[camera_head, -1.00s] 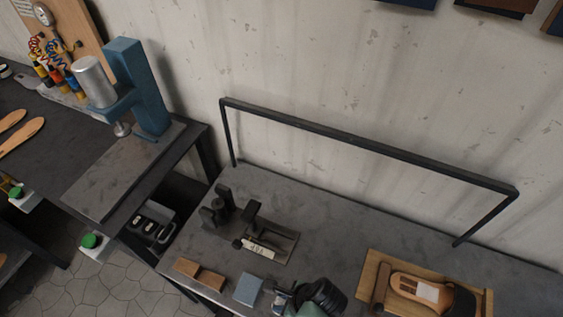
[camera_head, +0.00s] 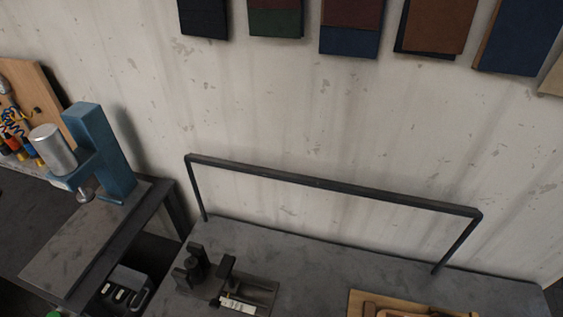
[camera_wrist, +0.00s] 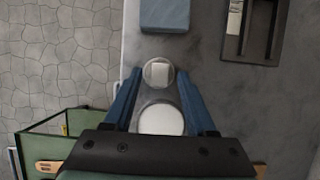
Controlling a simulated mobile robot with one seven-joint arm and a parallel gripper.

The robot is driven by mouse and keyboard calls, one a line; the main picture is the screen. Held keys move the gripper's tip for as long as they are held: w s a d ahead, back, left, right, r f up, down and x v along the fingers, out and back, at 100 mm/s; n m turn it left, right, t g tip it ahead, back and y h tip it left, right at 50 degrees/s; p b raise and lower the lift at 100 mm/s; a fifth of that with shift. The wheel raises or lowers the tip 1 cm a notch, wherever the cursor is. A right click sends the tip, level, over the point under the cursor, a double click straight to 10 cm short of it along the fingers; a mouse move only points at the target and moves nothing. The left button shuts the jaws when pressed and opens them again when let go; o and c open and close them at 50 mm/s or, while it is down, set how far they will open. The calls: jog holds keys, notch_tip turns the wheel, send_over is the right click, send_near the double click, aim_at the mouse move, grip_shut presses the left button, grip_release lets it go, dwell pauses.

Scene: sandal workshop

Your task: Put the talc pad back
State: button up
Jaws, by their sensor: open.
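In the wrist view, my gripper (camera_wrist: 159,77) is open over the dark bench top. A small round grey piece with a pale square top (camera_wrist: 158,72) shows between the fingertips; it looks like the talc pad, but I cannot be sure. Just below it, between the fingers, is a larger grey round dish with a white face (camera_wrist: 161,120), its lower part hidden by my gripper's body. I cannot tell whether the fingers touch either one. The head view shows neither piece and not my gripper.
A blue-grey block (camera_wrist: 165,14) lies just above the fingertips, and a dark fixture (camera_wrist: 262,28) stands at upper right. The bench edge is at left, with a green-sided bin (camera_wrist: 65,122) beyond. A black rail (camera_head: 330,184) spans the bench's back. A blue press (camera_head: 103,150) stands at left.

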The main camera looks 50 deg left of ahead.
jog(key=v, duration=0.9)
jog(key=shift+r, duration=0.3)
jog(key=w+d+r+n+t, duration=0.1)
jog(key=w+r+n+t, duration=0.3)
jog(key=w+r+t, duration=1.25)
jog(key=w+d+r+n, duration=0.15)
jog(key=w+r, duration=0.35)
jog(key=r, duration=0.5)
jog(key=w+d+r+n, duration=0.15)
jog(key=w+r, duration=0.35)
jog(key=r, duration=0.5)
jog(key=s+d+r+n+t+h, duration=0.1)
jog(key=d+r+t, duration=0.2)
jog(key=r, duration=0.5)
jog(key=s+d+r+n+t, duration=0.1)
jog(key=d+r+t, duration=0.15)
jog(key=r, duration=0.65)
jog(key=s+d+r+n+t+h, duration=0.1)
jog(key=s+d+r+t, duration=0.1)
jog(key=s+r+t, duration=0.2)
jog(key=s+d+r+n+t+h, duration=0.1)
jog(key=s+d+r+t+h, duration=0.1)
jog(key=s+r, duration=0.6)
notch_tip(320, 180, up, 5)
jog(key=shift+d+r+n+t, duration=0.2)
jog(key=shift+d+n+t, duration=0.1)
jog(key=shift+t, duration=0.6)
